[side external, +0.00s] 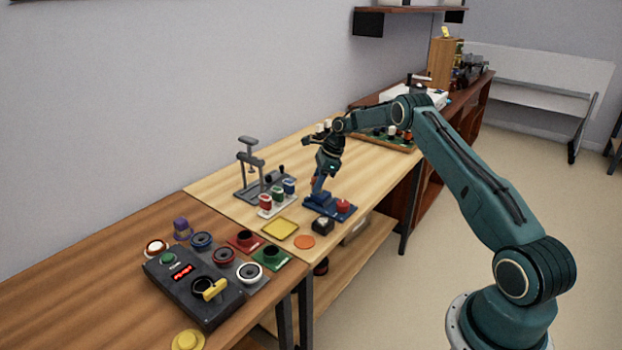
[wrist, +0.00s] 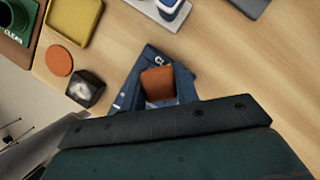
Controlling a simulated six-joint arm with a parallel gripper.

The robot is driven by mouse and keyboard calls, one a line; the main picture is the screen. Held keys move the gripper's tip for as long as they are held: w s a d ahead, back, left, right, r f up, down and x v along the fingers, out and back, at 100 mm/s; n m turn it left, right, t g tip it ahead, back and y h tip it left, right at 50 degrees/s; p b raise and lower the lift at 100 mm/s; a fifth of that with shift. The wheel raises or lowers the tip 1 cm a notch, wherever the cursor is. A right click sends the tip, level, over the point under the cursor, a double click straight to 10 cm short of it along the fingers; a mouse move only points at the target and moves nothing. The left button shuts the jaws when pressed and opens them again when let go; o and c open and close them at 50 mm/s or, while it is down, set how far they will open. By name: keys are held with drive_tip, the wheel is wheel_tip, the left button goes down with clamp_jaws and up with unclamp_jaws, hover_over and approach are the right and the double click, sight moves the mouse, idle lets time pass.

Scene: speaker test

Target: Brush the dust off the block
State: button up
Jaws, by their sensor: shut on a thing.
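My gripper (side external: 319,186) is shut on the brush and stands low over a blue tray (side external: 331,208) on the light wood table. In the wrist view, the orange-brown end of the brush (wrist: 157,82) shows at my jaws; its lower part is hidden. I cannot tell whether the brush touches the tray. The block (side external: 322,226) is a small dark cube with pale grey dust on top. It stands just in front of the tray, apart from my gripper. It also shows in the wrist view (wrist: 86,89), left of the brush.
An orange disc (side external: 304,242) and a yellow tray (side external: 281,228) lie near the block. Red, green and blue pots stand in a rack (side external: 265,211) left of my gripper, beside a grey stand (side external: 250,165).

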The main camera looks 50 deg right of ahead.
drive_tip(key=shift+w+r, duration=0.1)
drive_tip(key=shift+w, duration=0.1)
drive_tip(key=shift+r, duration=4)
